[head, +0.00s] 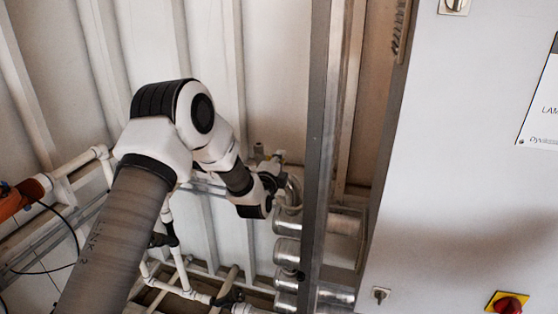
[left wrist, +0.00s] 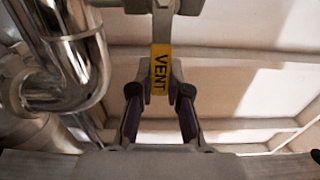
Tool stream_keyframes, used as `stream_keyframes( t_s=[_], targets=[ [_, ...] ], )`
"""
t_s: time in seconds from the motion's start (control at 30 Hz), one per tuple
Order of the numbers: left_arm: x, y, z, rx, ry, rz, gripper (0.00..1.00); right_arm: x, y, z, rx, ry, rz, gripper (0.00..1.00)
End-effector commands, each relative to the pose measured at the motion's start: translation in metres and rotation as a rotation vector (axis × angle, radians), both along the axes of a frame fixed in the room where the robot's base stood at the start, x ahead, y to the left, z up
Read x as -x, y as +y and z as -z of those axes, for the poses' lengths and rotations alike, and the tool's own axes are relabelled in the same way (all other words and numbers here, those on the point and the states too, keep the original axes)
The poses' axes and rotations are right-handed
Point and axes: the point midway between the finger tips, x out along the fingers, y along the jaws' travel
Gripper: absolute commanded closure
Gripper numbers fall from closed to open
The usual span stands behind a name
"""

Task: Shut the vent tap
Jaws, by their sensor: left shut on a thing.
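The vent tap's handle (left wrist: 161,65) carries a yellow tag with VENT in black letters, in the upper middle of the left wrist view. My left gripper (left wrist: 160,95) is shut on this handle, one finger on each side of the yellow tag. A grey fitting above the handle is cut off by the top edge. In the head view my left gripper (head: 272,178) is beside the steel pipework, left of the upright post. The tap is mostly hidden there behind my arm. My right gripper is not in view.
Shiny curved steel pipes (left wrist: 68,60) stand close on the left of my gripper. In the head view a grey upright post (head: 318,150) and a large white cabinet (head: 450,130) stand to the right. White pipes (head: 180,265) run below my arm.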

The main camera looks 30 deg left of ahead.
Motion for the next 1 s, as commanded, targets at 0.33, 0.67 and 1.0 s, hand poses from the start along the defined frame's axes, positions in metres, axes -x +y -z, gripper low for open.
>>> stream_keyframes(
  t_s=[0.33,0.67,1.0],
  targets=[
    [0.000,0.000,0.000,-0.001,0.001,0.001,0.57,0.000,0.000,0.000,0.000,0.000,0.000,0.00],
    [0.036,-0.009,0.001,0.002,0.004,0.001,0.57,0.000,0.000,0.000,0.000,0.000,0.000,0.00],
    [0.109,-0.027,0.001,0.001,0.003,0.001,0.57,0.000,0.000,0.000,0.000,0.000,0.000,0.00]
  ],
)
